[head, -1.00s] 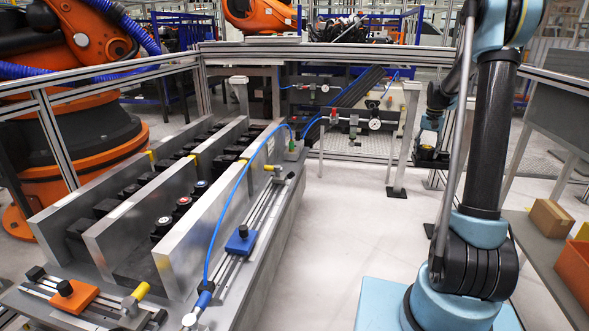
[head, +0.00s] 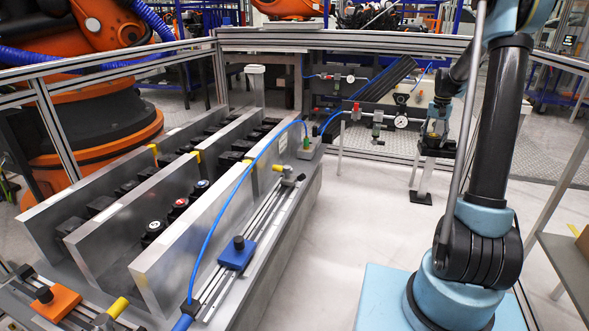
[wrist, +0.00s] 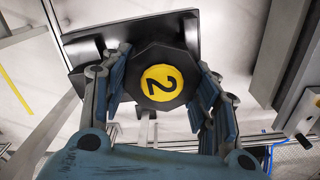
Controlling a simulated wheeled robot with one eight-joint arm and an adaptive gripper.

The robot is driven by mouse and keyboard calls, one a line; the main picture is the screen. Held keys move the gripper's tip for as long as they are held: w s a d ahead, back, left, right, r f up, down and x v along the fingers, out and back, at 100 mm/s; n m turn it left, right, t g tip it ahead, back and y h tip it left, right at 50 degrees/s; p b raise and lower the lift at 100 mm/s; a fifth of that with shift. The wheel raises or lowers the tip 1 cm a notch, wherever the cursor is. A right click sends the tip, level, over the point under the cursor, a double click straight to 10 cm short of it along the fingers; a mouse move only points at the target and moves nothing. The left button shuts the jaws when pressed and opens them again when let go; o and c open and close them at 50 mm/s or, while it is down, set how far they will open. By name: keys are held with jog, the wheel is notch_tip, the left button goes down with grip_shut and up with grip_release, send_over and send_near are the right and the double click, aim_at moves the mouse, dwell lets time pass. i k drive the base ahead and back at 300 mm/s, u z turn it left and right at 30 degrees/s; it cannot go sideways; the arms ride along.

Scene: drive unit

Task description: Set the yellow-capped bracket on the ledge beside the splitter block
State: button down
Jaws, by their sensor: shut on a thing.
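The yellow-capped bracket (wrist: 162,82) is black, with an octagonal knob and a "2" on its cap, in the wrist view. A wider black plate shows behind the knob. My gripper (wrist: 165,90) is shut on it, with fingers at both sides of the knob. In the head view my gripper (head: 437,125) is at the right, above the floor, with the dark bracket (head: 437,148) beneath it. A small grey block (head: 310,148) with blue hoses, seemingly the splitter block, sits at the far end of the ledge (head: 282,225), left of my gripper.
A blue clamp (head: 237,253) and an orange clamp (head: 54,302) are on rails along the bench. Upright metal plates (head: 215,220) stand left of the ledge. A blue hose (head: 232,190) arches over it. A grey side table (head: 570,265) is at the right. The floor between is open.

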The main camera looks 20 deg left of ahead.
aim_at(301, 164)
jog(key=u, duration=0.2)
jog(key=i, duration=0.65)
jog(key=u, duration=0.7)
jog(key=i, duration=0.75)
jog(key=u, duration=0.3)
